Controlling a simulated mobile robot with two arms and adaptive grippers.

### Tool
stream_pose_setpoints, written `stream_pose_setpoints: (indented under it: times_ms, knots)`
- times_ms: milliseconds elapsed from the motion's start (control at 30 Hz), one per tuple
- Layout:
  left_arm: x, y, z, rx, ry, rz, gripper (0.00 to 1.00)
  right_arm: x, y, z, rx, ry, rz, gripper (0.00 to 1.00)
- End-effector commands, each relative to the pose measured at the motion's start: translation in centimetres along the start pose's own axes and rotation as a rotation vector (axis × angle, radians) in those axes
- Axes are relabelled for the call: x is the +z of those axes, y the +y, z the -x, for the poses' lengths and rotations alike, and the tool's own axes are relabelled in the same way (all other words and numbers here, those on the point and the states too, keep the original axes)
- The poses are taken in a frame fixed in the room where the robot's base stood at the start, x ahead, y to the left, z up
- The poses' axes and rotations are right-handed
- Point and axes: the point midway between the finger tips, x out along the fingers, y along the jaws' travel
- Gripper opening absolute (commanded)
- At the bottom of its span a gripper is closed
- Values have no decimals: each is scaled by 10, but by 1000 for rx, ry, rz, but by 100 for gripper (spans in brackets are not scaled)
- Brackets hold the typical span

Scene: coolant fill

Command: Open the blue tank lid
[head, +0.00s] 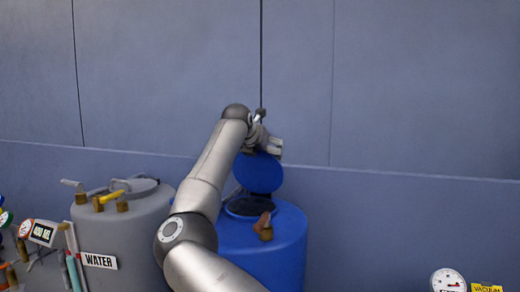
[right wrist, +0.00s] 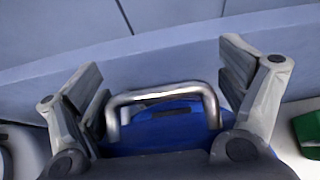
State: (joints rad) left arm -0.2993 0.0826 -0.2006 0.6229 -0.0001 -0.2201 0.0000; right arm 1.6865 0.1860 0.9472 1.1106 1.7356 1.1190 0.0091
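The blue tank (head: 283,246) stands just right of the grey tank. Its blue lid (head: 258,173) is tilted up, nearly upright, at the back of the dark fill opening (head: 248,207). My right gripper (head: 272,146) is at the top of the raised lid. In the right wrist view my right gripper (right wrist: 165,72) has its fingers spread wide. The metal lid handle (right wrist: 158,92) lies between them, apart from the right finger and close to the left one. The blue lid (right wrist: 165,128) shows behind the handle. My left gripper is not in view.
A brown valve (head: 264,226) sits on the blue tank's top. The wall (head: 400,120) is close behind. A gauge (head: 447,281) is at lower right.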

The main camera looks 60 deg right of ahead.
Motion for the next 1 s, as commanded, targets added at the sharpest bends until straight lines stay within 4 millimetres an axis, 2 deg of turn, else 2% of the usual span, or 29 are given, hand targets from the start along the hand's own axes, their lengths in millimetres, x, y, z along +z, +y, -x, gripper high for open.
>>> stream_pose_setpoints:
  times_ms: [567, 667, 1000]
  knots:
    - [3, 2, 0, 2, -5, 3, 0, 1, 1, 4, 3, -2, -2, 89]
    - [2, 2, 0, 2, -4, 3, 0, 1, 2, 16, 4, -3, -2, 89]
    - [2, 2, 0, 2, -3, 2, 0, 0, 2, 87, 5, -3, -2, 89]
